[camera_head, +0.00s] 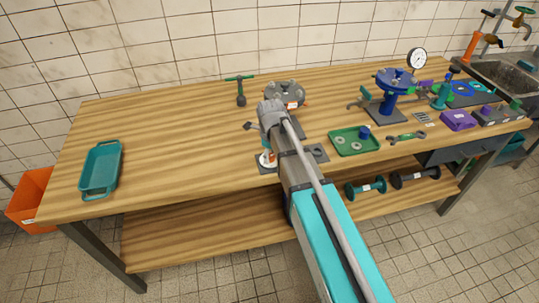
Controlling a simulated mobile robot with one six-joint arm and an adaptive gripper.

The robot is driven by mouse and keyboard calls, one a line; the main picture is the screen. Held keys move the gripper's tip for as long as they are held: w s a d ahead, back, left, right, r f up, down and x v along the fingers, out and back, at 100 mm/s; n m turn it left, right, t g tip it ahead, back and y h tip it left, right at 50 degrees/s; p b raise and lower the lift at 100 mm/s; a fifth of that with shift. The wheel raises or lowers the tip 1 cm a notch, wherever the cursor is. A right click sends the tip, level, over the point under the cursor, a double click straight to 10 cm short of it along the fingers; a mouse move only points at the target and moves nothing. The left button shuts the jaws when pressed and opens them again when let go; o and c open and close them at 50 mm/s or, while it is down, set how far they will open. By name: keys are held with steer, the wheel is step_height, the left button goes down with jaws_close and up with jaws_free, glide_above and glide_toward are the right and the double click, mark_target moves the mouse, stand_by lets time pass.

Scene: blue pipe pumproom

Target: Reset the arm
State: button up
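My arm reaches up from the bottom of the head view over the front edge of the wooden workbench (180,130). Its grey elbow-like end stands over the middle of the bench. I cannot make out my gripper or its fingers; the arm seems to hide them. Nothing is seen held. A small white and orange part (267,159) on a dark plate shows just left of the arm, partly hidden by it.
A teal tray (101,170) lies at the left; bench between it and the arm is clear. A grey flanged part (285,94) stands behind the arm. Right are a green tray (353,145), blue valve (393,90), gauge (416,59) and sink (505,75). An orange bin (30,197) is on the floor.

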steer(key=shift+o, duration=0.6)
steer(key=shift+r, duration=0.1)
